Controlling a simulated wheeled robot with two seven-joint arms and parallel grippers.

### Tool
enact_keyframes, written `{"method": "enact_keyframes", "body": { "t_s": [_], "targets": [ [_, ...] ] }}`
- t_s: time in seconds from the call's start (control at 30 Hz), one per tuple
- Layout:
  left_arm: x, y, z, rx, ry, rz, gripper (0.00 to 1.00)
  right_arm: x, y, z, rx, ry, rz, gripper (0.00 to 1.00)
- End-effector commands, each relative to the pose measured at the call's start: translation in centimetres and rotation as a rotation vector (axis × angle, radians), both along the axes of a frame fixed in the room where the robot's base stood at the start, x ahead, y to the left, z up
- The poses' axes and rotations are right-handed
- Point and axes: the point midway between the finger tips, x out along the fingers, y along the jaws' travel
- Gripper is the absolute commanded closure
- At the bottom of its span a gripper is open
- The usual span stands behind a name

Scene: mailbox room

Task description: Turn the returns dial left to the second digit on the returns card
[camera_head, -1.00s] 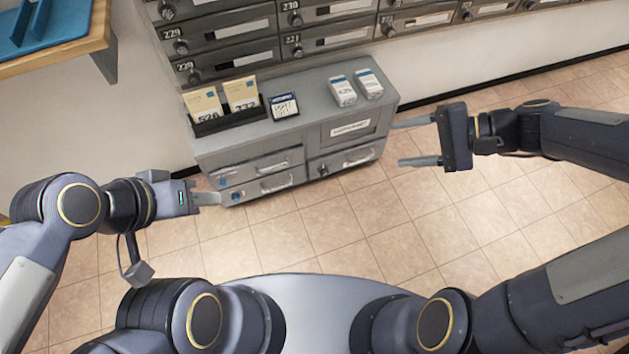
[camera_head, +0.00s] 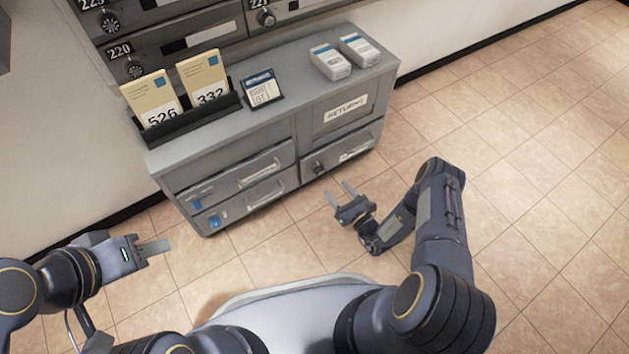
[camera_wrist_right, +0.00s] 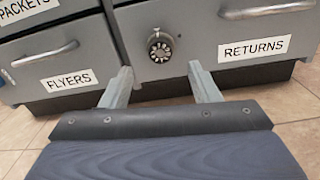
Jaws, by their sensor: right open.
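The returns dial (camera_head: 319,168) is a small dark round knob on the lower right drawer of the grey cabinet (camera_head: 270,62). In the right wrist view the dial (camera_wrist_right: 160,47) has light marks around its rim, too small to read, beside the RETURNS label (camera_wrist_right: 254,49). A small card with a blue top (camera_head: 262,88) stands on the cabinet; its text is not clearly readable. My right gripper (camera_head: 339,191) is open and empty, pointing at the dial, apart from it; its fingers (camera_wrist_right: 160,80) lie below either side of it. My left gripper (camera_head: 158,247) is left of the cabinet, seen side-on.
A black holder (camera_head: 190,121) with envelopes marked 526 and 332 stands on the cabinet, with two white boxes (camera_head: 330,62) at right. Drawer handles (camera_wrist_right: 267,10) stick out beside the dial. The FLYERS drawer (camera_wrist_right: 68,80) is left. Tiled floor (camera_head: 520,150) is clear at right.

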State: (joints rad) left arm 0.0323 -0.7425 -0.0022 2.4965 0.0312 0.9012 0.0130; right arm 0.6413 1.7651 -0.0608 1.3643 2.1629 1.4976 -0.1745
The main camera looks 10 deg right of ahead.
Motion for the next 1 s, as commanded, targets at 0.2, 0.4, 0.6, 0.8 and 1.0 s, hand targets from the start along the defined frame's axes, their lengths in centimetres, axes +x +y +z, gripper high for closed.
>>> {"method": "enact_keyframes", "body": {
  "t_s": [0.2, 0.4, 0.6, 0.8, 1.0],
  "targets": [
    [0.0, 0.0, -1.0, 0.000, -0.001, 0.000, 0.64, 1.5, 0.7, -1.0, 0.003, 0.005, -0.016, 0.44],
    [0.0, 0.0, -2.4, 0.000, -0.001, 0.000, 0.64, 4.6, 1.9, -1.1, 0.004, 0.006, -0.014, 0.44],
    [0.0, 0.0, -3.1, 0.000, 0.000, 0.000, 0.64, 6.6, 2.5, -1.0, 0.005, 0.008, -0.014, 0.44],
    [0.0, 0.0, -3.1, 0.000, 0.000, 0.000, 0.64, 7.1, 2.7, -0.8, 0.006, 0.010, -0.015, 0.44],
    [0.0, 0.0, -3.1, 0.000, 0.000, 0.000, 0.64, 7.0, 2.7, -0.8, 0.006, 0.010, -0.015, 0.52]
  ]
}}
